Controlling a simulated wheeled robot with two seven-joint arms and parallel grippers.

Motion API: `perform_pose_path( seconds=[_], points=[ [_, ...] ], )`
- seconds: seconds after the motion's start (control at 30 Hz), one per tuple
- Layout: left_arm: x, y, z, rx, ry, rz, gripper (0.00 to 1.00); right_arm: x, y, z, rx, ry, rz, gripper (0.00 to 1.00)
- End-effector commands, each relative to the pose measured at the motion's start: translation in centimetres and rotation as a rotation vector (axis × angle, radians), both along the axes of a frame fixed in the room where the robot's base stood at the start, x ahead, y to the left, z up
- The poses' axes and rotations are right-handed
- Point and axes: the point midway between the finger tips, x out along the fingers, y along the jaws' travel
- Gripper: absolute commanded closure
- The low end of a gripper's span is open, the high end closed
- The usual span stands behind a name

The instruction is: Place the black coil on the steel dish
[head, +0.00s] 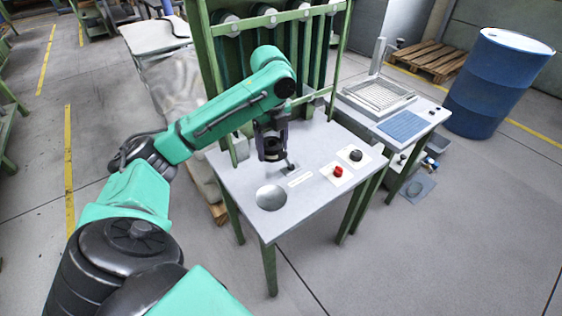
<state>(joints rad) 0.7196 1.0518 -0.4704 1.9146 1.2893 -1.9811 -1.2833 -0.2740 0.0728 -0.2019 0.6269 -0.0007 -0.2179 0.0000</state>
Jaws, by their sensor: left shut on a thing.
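The steel dish (270,197) is a round, shiny disc near the left front of the light grey table top, with nothing on it. My left gripper (272,156) points down over the table, behind the dish and apart from it. It is shut on a dark thing at its tips, which I take to be the black coil; the fingers hide most of it and its outline is unclear. My right gripper is out of view.
The table (310,200) carries a red knob (338,171) and a black knob (356,155) on white plates. A small dark item (290,167) lies beside the gripper. A green frame (215,80) stands behind. A blue barrel (497,85) stands at the right.

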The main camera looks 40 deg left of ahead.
Motion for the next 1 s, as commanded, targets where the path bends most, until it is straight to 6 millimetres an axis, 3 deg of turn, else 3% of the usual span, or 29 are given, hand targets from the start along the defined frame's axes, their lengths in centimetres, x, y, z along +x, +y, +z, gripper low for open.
perform_pose_path(
  seconds=[0.03, 0.23, 0.4, 0.6, 0.7, 1.0],
  points=[
    [-0.2, 0.0, -1.8, -0.001, 0.008, -0.002, 0.88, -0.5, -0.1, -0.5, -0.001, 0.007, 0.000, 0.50],
    [-0.3, 0.0, -8.3, 0.000, 0.008, 0.001, 0.88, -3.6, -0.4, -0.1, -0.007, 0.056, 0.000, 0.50],
    [-0.3, 0.0, -13.0, 0.000, 0.005, 0.000, 0.88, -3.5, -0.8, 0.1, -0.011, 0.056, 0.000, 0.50],
    [-0.3, 0.0, -16.5, 0.000, 0.004, 0.001, 0.88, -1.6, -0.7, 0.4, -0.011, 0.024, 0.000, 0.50],
    [-0.3, 0.0, -18.1, 0.001, 0.002, 0.000, 0.88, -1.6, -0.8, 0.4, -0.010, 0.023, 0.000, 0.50],
    [-0.2, 0.0, -18.6, 0.002, -0.001, 0.000, 0.88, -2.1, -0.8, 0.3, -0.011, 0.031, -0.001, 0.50]
  ],
)
